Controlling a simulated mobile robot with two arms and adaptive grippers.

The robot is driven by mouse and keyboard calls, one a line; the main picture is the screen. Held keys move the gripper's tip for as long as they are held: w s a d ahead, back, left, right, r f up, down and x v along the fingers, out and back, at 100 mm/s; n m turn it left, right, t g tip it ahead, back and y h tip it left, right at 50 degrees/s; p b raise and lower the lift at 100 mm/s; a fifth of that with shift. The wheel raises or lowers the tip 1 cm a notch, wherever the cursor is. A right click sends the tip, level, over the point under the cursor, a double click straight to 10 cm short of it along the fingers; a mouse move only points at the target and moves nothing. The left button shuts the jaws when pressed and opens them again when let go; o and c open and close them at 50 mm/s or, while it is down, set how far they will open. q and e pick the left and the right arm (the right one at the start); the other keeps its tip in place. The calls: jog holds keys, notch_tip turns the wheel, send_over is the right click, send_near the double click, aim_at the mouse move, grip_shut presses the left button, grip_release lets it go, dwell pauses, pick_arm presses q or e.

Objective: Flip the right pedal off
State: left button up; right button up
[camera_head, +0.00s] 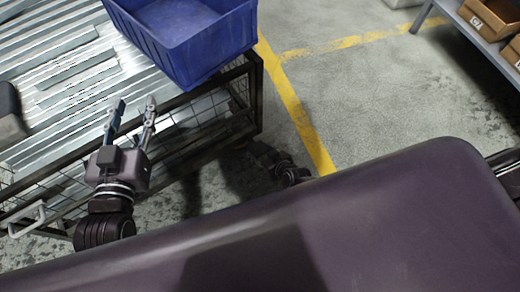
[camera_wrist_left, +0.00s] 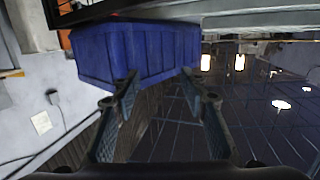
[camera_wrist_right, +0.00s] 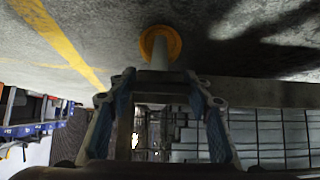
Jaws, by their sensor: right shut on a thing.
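In the right wrist view, a round orange-yellow piece (camera_wrist_right: 160,44) with a pale post (camera_wrist_right: 159,60) shows beyond my right gripper (camera_wrist_right: 159,84), low by the floor at the wire cart. The fingers stand apart on either side of a grey part (camera_wrist_right: 160,86) below the post, gripping it. I cannot tell clearly whether this part is the pedal. In the head view the right gripper is not clearly seen; only a dark arm part shows at the cart's corner. My left gripper (camera_head: 132,107) is open and empty above the cart's edge.
The wire cart (camera_head: 215,112) holds long galvanized metal pieces (camera_head: 75,70) and a blue bin (camera_head: 190,40), also in the left wrist view (camera_wrist_left: 140,55). A shelf (camera_head: 462,27) with brown boxes stands at upper right. Grey floor with yellow lines (camera_head: 300,110) is clear between.

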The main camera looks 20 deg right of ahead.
pick_arm(q)
jog(key=s+a+f+g+y+p, duration=0.25)
jog(key=s+f+g, duration=0.35)
jog(key=f, duration=0.5)
pick_arm(e)
jog(key=shift+w+a+r+g, duration=0.1)
jog(key=shift+w+r+g, duration=0.1)
jog(key=shift+r+g, duration=0.25)
jog(key=shift+r+p, duration=0.2)
jog(key=shift+p, duration=0.35)
jog(key=shift+w+r+g+p, duration=0.15)
jog(key=shift+g+p, duration=0.1)
jog(key=shift+p, duration=0.35)
pick_arm(q)
jog(key=s+a+f+g, duration=0.2)
jog(key=s+g, duration=0.1)
jog(key=s, duration=0.3)
jog(key=s+a+f+g+y+p, duration=0.1)
jog(key=s+a+f+g, duration=0.1)
jog(key=s, duration=0.5)
jog(key=shift+a+f+n+g, duration=0.3)
jog(key=shift+g, duration=0.5)
pick_arm(e)
jog(key=shift+r+g+h, duration=0.1)
jog(key=shift+g+h, duration=0.2)
pick_arm(q)
jog(key=shift+r, duration=0.15)
pick_arm(e)
jog(key=shift+w, duration=0.1)
jog(key=o, duration=1.7)
